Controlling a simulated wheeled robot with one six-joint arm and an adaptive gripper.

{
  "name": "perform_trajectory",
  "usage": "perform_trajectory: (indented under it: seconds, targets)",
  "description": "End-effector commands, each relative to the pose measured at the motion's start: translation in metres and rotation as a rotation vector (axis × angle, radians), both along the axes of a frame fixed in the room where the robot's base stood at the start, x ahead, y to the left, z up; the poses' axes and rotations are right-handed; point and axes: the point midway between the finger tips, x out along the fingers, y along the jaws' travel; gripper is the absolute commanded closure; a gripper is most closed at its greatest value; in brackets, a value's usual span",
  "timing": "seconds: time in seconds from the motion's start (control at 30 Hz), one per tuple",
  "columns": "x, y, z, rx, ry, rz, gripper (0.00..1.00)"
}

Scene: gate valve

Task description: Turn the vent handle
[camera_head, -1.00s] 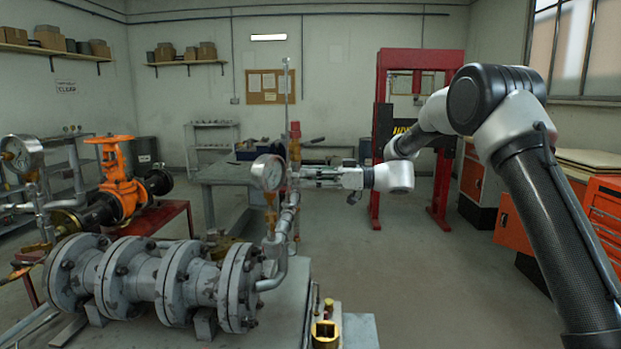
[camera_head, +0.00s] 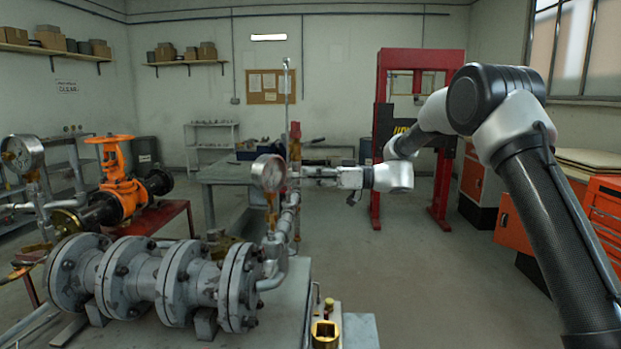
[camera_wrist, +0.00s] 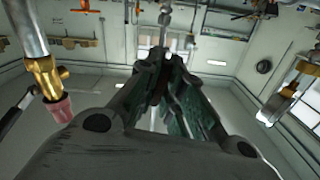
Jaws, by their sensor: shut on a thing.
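My gripper (camera_head: 303,174) is at the upright pipework behind the pressure gauge (camera_head: 269,173), coming in from the right. In the wrist view my gripper (camera_wrist: 163,66) has its fingers drawn together at the tips around a small grey metal part, which I take for the vent handle (camera_wrist: 162,50). The fingers hide most of it, and its angle is hard to tell. A red piece (camera_head: 295,132) stands on the pipework just above the gripper.
The grey flanged pipe (camera_head: 145,284) lies at the front left, with an orange gate valve (camera_head: 117,182) behind it. In the wrist view a brass fitting (camera_wrist: 45,78) is left of the fingers.

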Motion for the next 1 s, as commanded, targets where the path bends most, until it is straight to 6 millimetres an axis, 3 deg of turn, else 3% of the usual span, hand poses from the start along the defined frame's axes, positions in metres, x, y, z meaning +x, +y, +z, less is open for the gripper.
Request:
perform_trajectory:
  seconds: [1.0]
  targets:
    - [0.0003,-0.0006,0.0006,0.032,0.922,-0.002,1.00]
